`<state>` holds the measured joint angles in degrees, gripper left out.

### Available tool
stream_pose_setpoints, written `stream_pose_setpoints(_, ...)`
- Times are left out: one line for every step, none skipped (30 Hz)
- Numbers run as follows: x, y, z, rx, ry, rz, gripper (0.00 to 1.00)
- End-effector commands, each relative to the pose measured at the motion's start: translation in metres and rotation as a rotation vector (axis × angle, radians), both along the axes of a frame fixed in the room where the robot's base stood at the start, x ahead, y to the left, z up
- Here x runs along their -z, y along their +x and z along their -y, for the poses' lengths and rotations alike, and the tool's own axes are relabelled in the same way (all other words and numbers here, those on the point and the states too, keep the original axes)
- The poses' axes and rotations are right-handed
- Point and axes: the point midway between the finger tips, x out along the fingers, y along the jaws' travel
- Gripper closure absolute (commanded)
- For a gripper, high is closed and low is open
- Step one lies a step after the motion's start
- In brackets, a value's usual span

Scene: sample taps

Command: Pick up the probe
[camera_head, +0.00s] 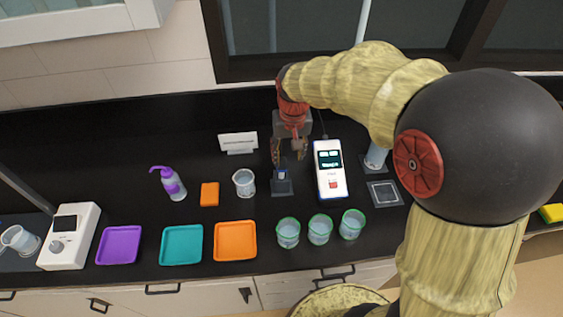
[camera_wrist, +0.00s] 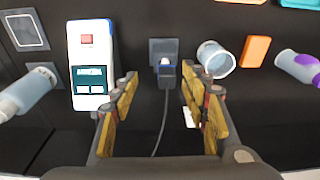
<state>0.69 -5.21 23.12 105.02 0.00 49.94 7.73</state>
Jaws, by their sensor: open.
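The probe (camera_wrist: 166,69) is a small dark piece with a pale top, seated in a dark square holder (camera_wrist: 157,46). A thin cable runs from it down through the wrist view. In the head view the probe (camera_head: 282,174) stands in its holder (camera_head: 281,188), left of the white meter (camera_head: 330,183). My gripper (camera_head: 287,157) is open and empty, just above and behind the probe. In the wrist view the probe lies between and slightly beyond the open fingertips (camera_wrist: 159,79). I cannot see any contact.
The meter (camera_wrist: 88,54) is close beside one finger, and a beaker (camera_wrist: 214,58) is beyond the other. Three green-rimmed cups (camera_head: 319,230) stand in front. A white sign (camera_head: 238,142) stands behind. Purple, teal and orange trays (camera_head: 235,241) lie front left.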

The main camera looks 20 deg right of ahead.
Motion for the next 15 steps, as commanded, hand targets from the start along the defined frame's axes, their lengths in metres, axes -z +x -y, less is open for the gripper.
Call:
stream_pose_setpoints(0.003, 0.012, 0.001, 0.009, 0.001, -0.032, 0.55)
stream_pose_setpoints(0.009, 0.018, 0.001, 0.014, 0.002, -0.047, 0.55)
stream_pose_setpoints(0.016, 0.026, 0.001, 0.021, 0.003, -0.062, 0.55)
stream_pose_setpoints(0.021, 0.031, 0.002, 0.026, 0.003, -0.073, 0.55)
stream_pose_setpoints(0.026, 0.035, 0.002, 0.03, 0.004, -0.082, 0.55)
stream_pose_setpoints(0.032, 0.039, 0.002, 0.035, 0.004, -0.094, 0.55)
stream_pose_setpoints(0.036, 0.042, 0.002, 0.038, 0.004, -0.1, 0.55)
stream_pose_setpoints(0.039, 0.044, 0.002, 0.04, 0.004, -0.106, 0.55)
stream_pose_setpoints(0.044, 0.046, 0.003, 0.043, 0.004, -0.112, 0.55)
stream_pose_setpoints(0.046, 0.048, 0.003, 0.045, 0.005, -0.116, 0.55)
stream_pose_setpoints(0.048, 0.049, 0.003, 0.046, 0.004, -0.12, 0.55)
stream_pose_setpoints(0.051, 0.05, 0.003, 0.048, 0.004, -0.124, 0.55)
stream_pose_setpoints(0.053, 0.05, 0.003, 0.048, 0.004, -0.125, 0.55)
stream_pose_setpoints(0.056, 0.051, 0.003, 0.049, 0.004, -0.126, 0.55)
stream_pose_setpoints(0.06, 0.051, 0.003, 0.049, 0.005, -0.127, 0.55)
